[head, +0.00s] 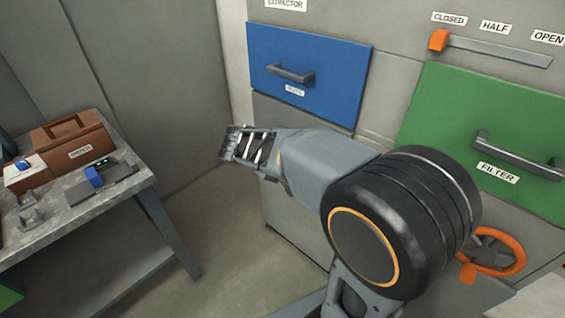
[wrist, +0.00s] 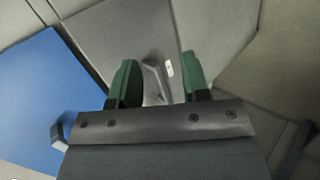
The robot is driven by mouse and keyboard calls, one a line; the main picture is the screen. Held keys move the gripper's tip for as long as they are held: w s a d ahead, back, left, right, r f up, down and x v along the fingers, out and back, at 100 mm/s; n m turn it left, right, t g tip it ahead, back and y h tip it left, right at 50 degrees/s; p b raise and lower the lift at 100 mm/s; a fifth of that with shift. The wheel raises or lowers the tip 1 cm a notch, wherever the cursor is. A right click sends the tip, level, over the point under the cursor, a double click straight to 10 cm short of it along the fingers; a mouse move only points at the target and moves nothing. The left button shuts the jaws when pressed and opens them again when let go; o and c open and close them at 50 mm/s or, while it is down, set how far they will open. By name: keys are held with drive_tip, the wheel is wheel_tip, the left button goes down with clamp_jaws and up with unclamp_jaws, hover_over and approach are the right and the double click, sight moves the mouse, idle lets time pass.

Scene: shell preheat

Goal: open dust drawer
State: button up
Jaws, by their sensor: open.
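My gripper (head: 238,145) is at the left of the cabinet in the head view, below the blue drawer, with its jaws apart and empty. In the wrist view its two green-padded fingers (wrist: 158,78) stand either side of a grey bar handle (wrist: 154,84). The handle is on a grey front (wrist: 118,40) with a small white label (wrist: 169,68), too small to read. I cannot tell how far the fingertips are from the handle. This grey front (head: 272,112) shows below the blue drawer in the head view, its handle hidden by my arm. It looks shut.
The blue drawer (head: 330,68) with a grey handle (head: 290,74) is above. A green FILTER drawer (head: 450,110), an orange slider (head: 438,40) and an orange handwheel (head: 505,250) are to the right. A workbench (head: 110,215) with a brown box (head: 75,140) stands left; floor between is clear.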

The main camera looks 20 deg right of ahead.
drive_tip(key=w+a+f+n+t+h+b, duration=0.1)
drive_tip(key=w+a+f+t+h+b, duration=0.3)
drive_tip(key=w, duration=0.3)
drive_tip(key=w+a+f+n+t+h+b, duration=0.1)
drive_tip(key=w+f+t+h+b, duration=0.2)
drive_tip(key=w+b, duration=0.35)
drive_tip(key=shift+g, duration=0.6)
drive_tip(key=x, duration=1.3)
drive_tip(key=shift+w+f+b, duration=0.1)
drive_tip(key=shift+f+b, duration=0.1)
drive_tip(key=shift+b, duration=0.2)
clamp_jaws()
